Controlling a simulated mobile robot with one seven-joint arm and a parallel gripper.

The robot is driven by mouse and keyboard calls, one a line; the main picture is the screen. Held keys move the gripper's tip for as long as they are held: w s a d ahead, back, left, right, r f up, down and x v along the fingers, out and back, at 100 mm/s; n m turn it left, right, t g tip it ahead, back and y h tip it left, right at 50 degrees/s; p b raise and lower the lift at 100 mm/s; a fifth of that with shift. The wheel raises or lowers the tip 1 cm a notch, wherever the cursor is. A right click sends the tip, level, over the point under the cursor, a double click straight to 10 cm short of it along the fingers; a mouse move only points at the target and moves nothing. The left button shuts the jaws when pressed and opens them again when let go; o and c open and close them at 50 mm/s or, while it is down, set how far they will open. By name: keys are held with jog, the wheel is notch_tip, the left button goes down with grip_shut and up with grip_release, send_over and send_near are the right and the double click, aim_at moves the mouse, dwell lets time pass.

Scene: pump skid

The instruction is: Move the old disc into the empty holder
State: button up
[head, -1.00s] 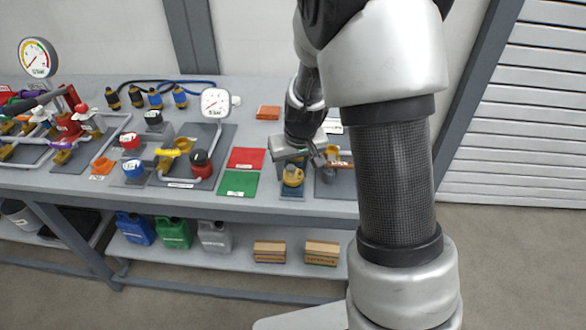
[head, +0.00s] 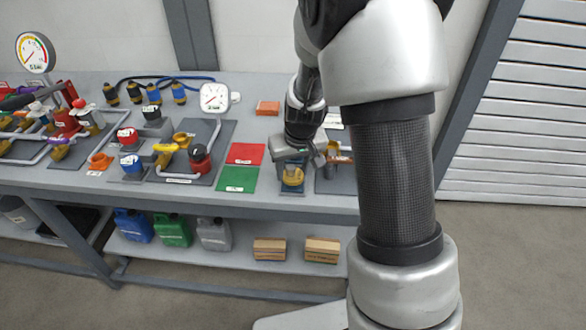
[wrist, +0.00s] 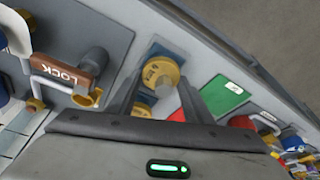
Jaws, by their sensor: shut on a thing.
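My gripper (head: 292,166) is over the right part of the bench, pointing down. In the wrist view its two fingers (wrist: 158,80) reach to either side of a round yellow disc (wrist: 161,72) with dark print on its face, and they are shut on it. The disc also shows in the head view (head: 292,178), low over a small dark blue plate (head: 291,191). I cannot tell whether it touches the plate. A second yellow part (wrist: 140,110) shows nearer the palm, partly hidden. I cannot make out which thing is the empty holder.
A brown LOCK handle (wrist: 62,72) on a grey plate is close beside my gripper. Red (head: 246,153) and green (head: 238,179) mats lie to the left.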

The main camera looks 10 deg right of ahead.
jog(key=o, duration=1.3)
jog(key=shift+c, duration=0.2)
jog(key=p+v, duration=0.2)
jog(key=v, duration=1.5)
jog(key=shift+r, duration=0.2)
jog(key=shift+s+r+p, duration=0.1)
jog(key=shift+p, duration=0.2)
jog(key=s+r+t+p, duration=0.2)
jog(key=s+r+p, duration=0.6)
jog(key=s+r, duration=0.9)
jog(key=s, duration=0.3)
jog(key=shift+m+p, duration=0.35)
jog(key=shift+m, duration=0.05)
